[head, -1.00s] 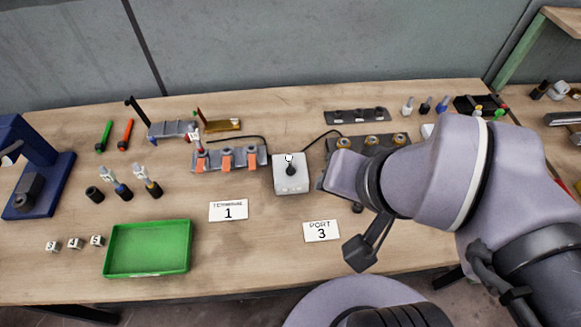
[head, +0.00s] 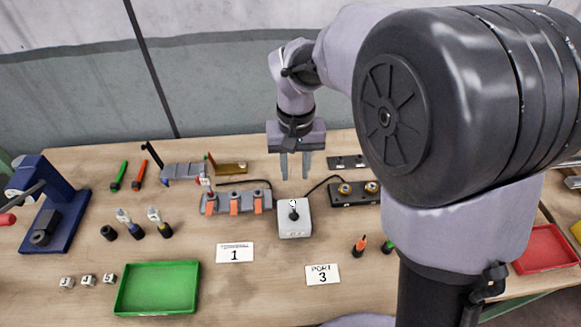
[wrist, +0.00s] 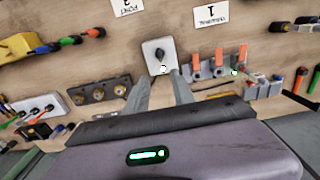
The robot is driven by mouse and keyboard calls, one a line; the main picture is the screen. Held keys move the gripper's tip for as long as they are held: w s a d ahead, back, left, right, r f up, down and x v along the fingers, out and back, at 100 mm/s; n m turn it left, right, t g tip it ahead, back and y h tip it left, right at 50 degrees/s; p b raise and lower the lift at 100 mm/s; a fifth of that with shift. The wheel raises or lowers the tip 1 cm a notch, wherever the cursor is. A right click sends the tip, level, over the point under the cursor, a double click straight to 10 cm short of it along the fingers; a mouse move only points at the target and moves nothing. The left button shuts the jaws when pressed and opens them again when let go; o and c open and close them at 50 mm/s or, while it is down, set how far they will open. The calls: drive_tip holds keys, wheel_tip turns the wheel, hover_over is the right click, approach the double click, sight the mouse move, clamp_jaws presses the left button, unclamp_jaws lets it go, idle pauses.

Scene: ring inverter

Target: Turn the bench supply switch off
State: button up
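The bench supply looks to be the small white box (head: 295,222) with a black knob-like switch (head: 294,212) on top, in the middle of the bench. Dark cables run from it to the strips on either side. It also shows in the wrist view (wrist: 158,58), with its switch (wrist: 158,55) and a small white mark beside it. My gripper (head: 295,178) points down above and behind the box, apart from it. Its two fingers are spread, with nothing between them; they also show in the wrist view (wrist: 165,85). I cannot read the switch's setting.
A strip with orange levers (head: 235,203) stands left of the box and a strip with brass terminals (head: 355,192) right of it. Cards marked 1 (head: 235,252) and PORT 3 (head: 323,274) lie in front. A green tray (head: 158,288) is at front left.

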sight(294, 212)
wheel_tip(294, 212, down, 16)
drive_tip(key=b, duration=0.5)
drive_tip(key=shift+f+b, duration=0.2)
drive_tip(key=shift+b, duration=0.2)
clamp_jaws()
